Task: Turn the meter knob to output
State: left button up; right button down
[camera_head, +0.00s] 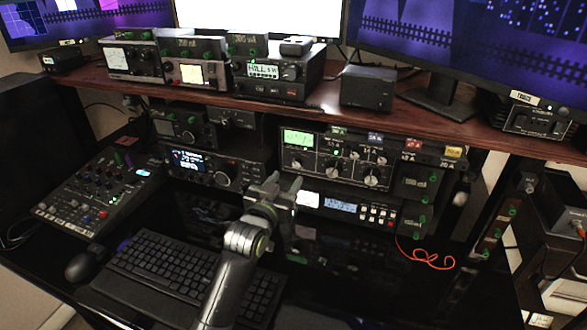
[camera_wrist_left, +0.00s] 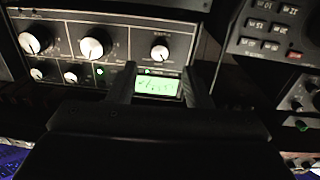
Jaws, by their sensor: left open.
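The tuner (camera_head: 335,185) is a dark-faced box with a lit green meter and several silver knobs, under the wooden shelf. Its green meter (camera_head: 298,139) also shows in the left wrist view (camera_wrist_left: 157,87), where the picture is upside down. The small silver knob beside the meter (camera_wrist_left: 160,53) is on the same panel; its label is too small to read. My left gripper (camera_head: 283,183) is in front of the tuner's lower left. In the left wrist view its open, empty fingers (camera_wrist_left: 160,76) frame the meter. They appear apart from the knob. My right gripper is out of view.
Larger tuner knobs (camera_head: 331,166) sit to the right. A radio (camera_head: 218,170) with a big dial stands left of the tuner. A keyboard (camera_head: 180,265), mouse (camera_head: 88,262) and mixer (camera_head: 95,195) fill the left desk. A red cable (camera_head: 430,260) lies at right. The shelf (camera_head: 420,108) overhangs the gear.

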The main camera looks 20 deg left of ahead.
aim_at(296, 166)
pick_arm(q)
jog(key=shift+w+d, duration=0.2)
jog(key=shift+w, duration=2.7)
jog(key=shift+c, duration=0.4)
jog(key=c, duration=0.9)
